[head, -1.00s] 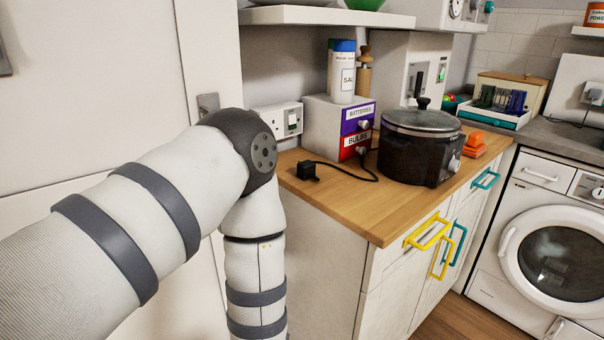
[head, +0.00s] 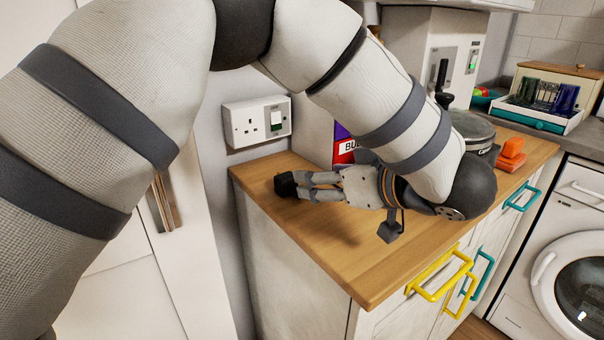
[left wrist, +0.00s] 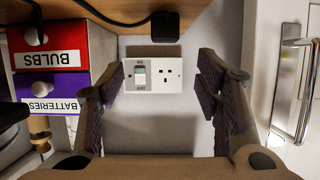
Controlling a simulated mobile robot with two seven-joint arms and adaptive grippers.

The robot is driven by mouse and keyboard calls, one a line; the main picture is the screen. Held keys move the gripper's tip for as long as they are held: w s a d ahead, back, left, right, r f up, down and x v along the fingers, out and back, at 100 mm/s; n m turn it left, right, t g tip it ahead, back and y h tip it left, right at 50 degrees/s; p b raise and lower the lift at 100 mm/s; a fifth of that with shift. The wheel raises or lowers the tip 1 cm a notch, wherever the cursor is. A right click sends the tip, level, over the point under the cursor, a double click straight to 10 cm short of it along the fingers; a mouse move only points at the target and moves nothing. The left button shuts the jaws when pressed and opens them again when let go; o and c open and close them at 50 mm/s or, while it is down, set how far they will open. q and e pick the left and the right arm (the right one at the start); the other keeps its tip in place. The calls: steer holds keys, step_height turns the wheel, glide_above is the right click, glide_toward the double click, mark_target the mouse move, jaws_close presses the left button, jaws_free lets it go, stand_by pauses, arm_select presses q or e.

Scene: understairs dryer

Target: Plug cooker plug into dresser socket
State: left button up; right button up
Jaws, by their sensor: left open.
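The black cooker plug (head: 285,184) lies on the wooden dresser top, just beyond my left gripper's fingertips. My left gripper (head: 306,187) is open and low over the dresser top, pointing left. The left wrist view is upside down; there the plug (left wrist: 165,26) shows at the top between the open fingers, with its cable running left. The white dresser socket (head: 257,121) is on the wall behind the dresser, with a switch beside its holes. It also shows in the left wrist view (left wrist: 153,74). The cooker (head: 474,128) is partly hidden by my arm. My right gripper is not in view.
Red and purple drawers, labelled bulbs (left wrist: 45,59) and batteries, stand near the socket. Orange blocks (head: 511,154) lie right of the cooker. Yellow and teal handles stick out from the dresser front. The dresser top's front left is clear.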

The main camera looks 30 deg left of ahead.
mark_target(289, 178)
arm_select(q)
steer(key=x, duration=0.2)
steer(key=s+x, duration=0.1)
steer(key=x, duration=0.2)
steer(key=shift+a, duration=0.3)
steer(key=shift+w+a+f, duration=0.4)
steer(key=shift+a, duration=0.1)
steer(key=x, duration=0.4)
steer(key=shift+w+a+f, duration=0.1)
steer(key=shift+a+f, duration=0.1)
steer(key=shift+d, duration=0.1)
steer(key=c, duration=1.3)
